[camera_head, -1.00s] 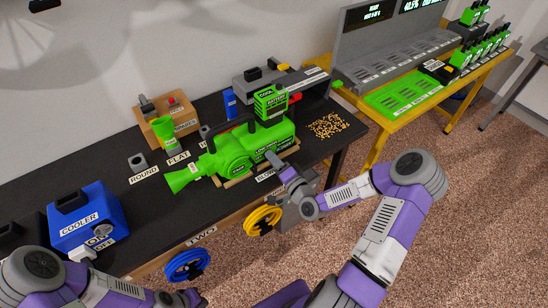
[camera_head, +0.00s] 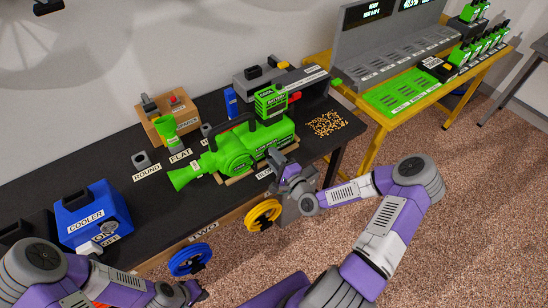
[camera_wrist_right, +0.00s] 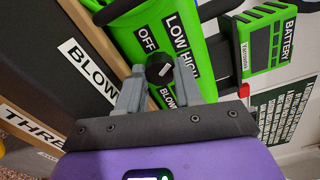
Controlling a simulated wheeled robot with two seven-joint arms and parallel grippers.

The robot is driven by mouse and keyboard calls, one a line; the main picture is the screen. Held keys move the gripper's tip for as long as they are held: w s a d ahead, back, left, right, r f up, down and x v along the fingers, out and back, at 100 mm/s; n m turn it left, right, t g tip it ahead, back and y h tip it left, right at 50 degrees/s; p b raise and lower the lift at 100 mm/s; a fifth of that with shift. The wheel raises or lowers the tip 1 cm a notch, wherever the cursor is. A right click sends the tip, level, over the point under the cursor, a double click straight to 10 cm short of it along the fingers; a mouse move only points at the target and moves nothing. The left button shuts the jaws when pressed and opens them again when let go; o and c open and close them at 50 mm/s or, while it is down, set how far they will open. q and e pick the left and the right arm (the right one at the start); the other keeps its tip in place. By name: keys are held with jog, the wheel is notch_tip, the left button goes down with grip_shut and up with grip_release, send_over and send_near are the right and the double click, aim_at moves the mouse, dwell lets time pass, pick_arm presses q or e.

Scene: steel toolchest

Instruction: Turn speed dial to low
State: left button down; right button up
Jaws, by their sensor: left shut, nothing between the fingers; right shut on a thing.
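The green blower (camera_head: 232,158) lies on the black bench in the head view, its nozzle to the left. In the right wrist view, the small black speed dial (camera_wrist_right: 159,68) with a white mark sits on the green body (camera_wrist_right: 135,28), close to the words OFF, LOW and HIGH. I cannot tell surely which word the mark points at. My right gripper (camera_wrist_right: 160,76) is shut on the dial, one grey finger on each side. In the head view, my right gripper (camera_head: 281,172) is at the blower's near side. My left gripper (camera_head: 188,292) is low at the left, shut and empty, partly cut off.
A blue cooler (camera_head: 92,214) stands left on the bench. A green battery (camera_head: 270,102) sits on top of the blower, and yellow pellets (camera_head: 327,123) lie to its right. A wooden box (camera_head: 170,119) stands behind. A yellow table (camera_head: 375,150) with chargers stands at the right.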

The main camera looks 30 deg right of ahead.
dwell(0.3)
jog(key=o, duration=0.8)
jog(key=shift+s, duration=0.1)
jog(key=s, duration=0.7)
jog(key=shift+s+d+p, duration=0.2)
jog(key=shift+d+p, duration=0.1)
jog(key=shift+p, duration=0.1)
